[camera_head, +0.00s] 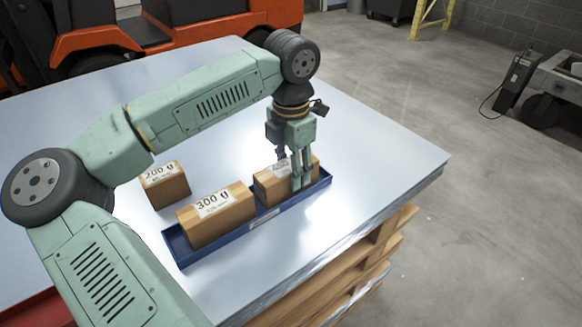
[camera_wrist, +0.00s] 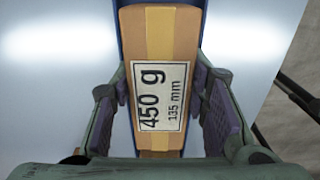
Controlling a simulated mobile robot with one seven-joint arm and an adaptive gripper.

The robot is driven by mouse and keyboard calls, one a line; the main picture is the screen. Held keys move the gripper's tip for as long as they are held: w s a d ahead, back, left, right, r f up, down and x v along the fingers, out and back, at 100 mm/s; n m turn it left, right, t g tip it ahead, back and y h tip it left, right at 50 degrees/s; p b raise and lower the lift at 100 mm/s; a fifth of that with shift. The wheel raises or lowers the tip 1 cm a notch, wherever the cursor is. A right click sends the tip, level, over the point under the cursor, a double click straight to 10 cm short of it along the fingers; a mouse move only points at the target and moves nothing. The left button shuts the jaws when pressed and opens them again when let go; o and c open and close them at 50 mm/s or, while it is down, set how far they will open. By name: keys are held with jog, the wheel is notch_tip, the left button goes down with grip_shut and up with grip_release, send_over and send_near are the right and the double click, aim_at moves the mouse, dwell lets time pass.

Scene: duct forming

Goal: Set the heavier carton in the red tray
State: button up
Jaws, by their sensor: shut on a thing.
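My gripper (camera_head: 293,170) reaches down at the right end of a blue tray (camera_head: 178,248) and is shut on a brown carton (camera_head: 270,189). In the wrist view the label of this carton (camera_wrist: 158,38) reads 450 g, 135 mm, with a finger on each side. The carton is in or just over the tray; I cannot tell whether it touches the floor. A 300 g carton (camera_head: 217,218) stands at the tray's left end. A red tray (camera_head: 42,309) shows in part at the lower left corner, mostly hidden by my arm.
A smaller 200 g carton (camera_head: 166,187) stands on the metal tabletop (camera_head: 385,155) behind the blue tray. The tabletop to the right is clear. A wooden pallet (camera_head: 345,275) lies under it. An orange forklift (camera_head: 190,35) stands behind.

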grip_shut()
notch_tip(320, 180, up, 9)
jog(key=p, duration=0.5)
jog(key=shift+r, duration=0.1)
dwell(0.3)
